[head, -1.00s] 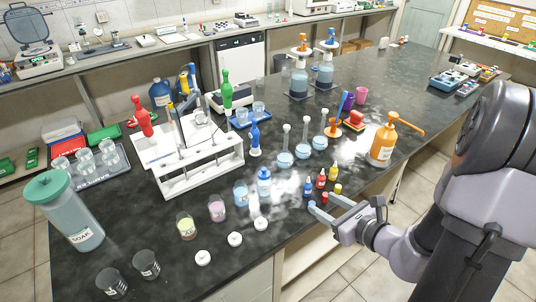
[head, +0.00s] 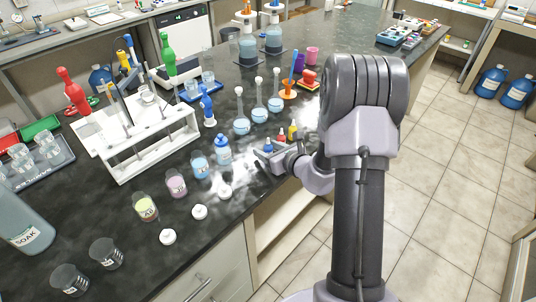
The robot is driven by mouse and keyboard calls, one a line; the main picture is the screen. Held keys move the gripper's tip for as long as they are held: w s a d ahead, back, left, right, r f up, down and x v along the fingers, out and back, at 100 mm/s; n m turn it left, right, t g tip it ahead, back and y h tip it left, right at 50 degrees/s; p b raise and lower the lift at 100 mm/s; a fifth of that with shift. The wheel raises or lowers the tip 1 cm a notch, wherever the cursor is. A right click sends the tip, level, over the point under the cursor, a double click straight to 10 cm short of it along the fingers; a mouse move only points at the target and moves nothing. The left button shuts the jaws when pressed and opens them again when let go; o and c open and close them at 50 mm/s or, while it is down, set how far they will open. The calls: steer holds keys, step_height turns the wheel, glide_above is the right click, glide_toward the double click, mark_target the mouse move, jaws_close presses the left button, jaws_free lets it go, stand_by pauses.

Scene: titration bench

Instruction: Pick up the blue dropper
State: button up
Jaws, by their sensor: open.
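The blue dropper (head: 268,145) is a small bottle near the bench's front edge, left of a red dropper (head: 281,135) and a yellow dropper (head: 293,131). My gripper (head: 264,153) is low at the bench edge, its fingers pointing left and spread open. The blue dropper shows right at the fingers; its lower part is hidden by them. I cannot tell whether it stands between the fingers or just behind them.
A blue-capped bottle (head: 222,150) and beakers, such as the blue one (head: 200,166), stand left of my gripper. Round flasks (head: 241,126) are behind. A white rack (head: 150,150) stands further left. Floor is free at right.

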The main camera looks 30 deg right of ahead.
steer(key=shift+r, duration=0.1)
steer(key=c, duration=0.7)
